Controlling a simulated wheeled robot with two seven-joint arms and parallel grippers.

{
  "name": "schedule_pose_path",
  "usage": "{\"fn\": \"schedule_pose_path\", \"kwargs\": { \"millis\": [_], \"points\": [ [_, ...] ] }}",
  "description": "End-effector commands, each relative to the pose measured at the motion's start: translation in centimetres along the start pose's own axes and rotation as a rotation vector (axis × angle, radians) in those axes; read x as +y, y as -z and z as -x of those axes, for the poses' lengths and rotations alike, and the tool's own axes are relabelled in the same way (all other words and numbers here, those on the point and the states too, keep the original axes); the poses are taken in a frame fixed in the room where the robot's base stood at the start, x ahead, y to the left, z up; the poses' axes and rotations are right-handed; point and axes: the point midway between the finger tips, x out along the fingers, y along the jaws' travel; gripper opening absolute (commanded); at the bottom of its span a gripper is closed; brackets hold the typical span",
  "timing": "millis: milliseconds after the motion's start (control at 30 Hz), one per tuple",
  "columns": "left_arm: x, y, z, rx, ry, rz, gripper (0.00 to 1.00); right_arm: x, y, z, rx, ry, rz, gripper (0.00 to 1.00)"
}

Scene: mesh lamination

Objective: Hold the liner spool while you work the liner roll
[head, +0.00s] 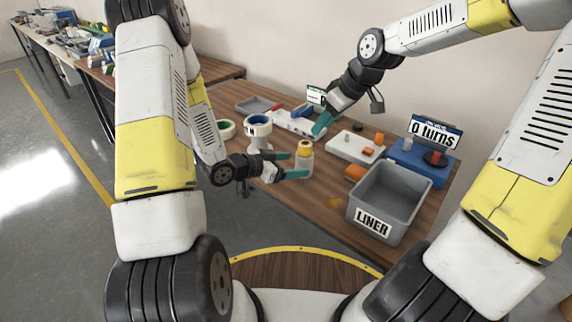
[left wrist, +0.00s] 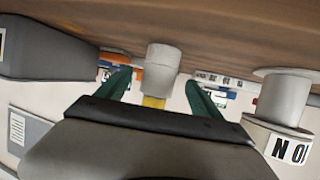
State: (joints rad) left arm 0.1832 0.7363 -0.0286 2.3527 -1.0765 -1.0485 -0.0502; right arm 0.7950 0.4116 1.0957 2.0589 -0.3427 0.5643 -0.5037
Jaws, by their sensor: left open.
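A short white cylinder with a yellow top (head: 304,164) stands on the table in the head view. It also shows in the left wrist view (left wrist: 162,62), upside down. My left gripper (head: 299,164) is open, its green fingers pointing at this cylinder, one on each side; contact is not visible. A white spool with a blue ring (head: 258,130) stands behind; the left wrist view shows a labelled white spool (left wrist: 285,105) at right. No label shows which one is the liner spool. My right gripper (head: 321,125) is over the far side of the table, its jaw opening unclear.
A grey bin (head: 376,221) marked LINER stands at the front right. A blue device (head: 418,165) with a sign reading "0 turns" is behind it. A white board (head: 357,147) with orange pieces lies in the middle.

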Motion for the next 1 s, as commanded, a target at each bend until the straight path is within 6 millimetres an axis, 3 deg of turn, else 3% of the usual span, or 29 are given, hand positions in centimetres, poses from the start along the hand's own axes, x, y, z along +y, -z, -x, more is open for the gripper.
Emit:
{"fn": "schedule_pose_path", "kwargs": {
  "millis": [300,700,767,1000],
  "points": [
    [0.0,0.0,-4.6,-0.001,-0.001,-0.001,0.76,0.0,0.0,0.0,0.000,0.000,0.000,0.36],
    [0.0,0.0,-5.5,-0.002,0.001,-0.001,0.76,0.0,0.0,0.0,0.000,0.000,0.000,0.36],
    [0.0,0.0,-5.5,-0.002,0.001,-0.001,0.69,0.0,0.0,0.0,0.000,0.000,0.000,0.36],
    [0.0,0.0,-5.5,-0.002,0.001,-0.001,0.21,0.0,0.0,0.0,0.000,0.000,0.000,0.36]
  ]
}}
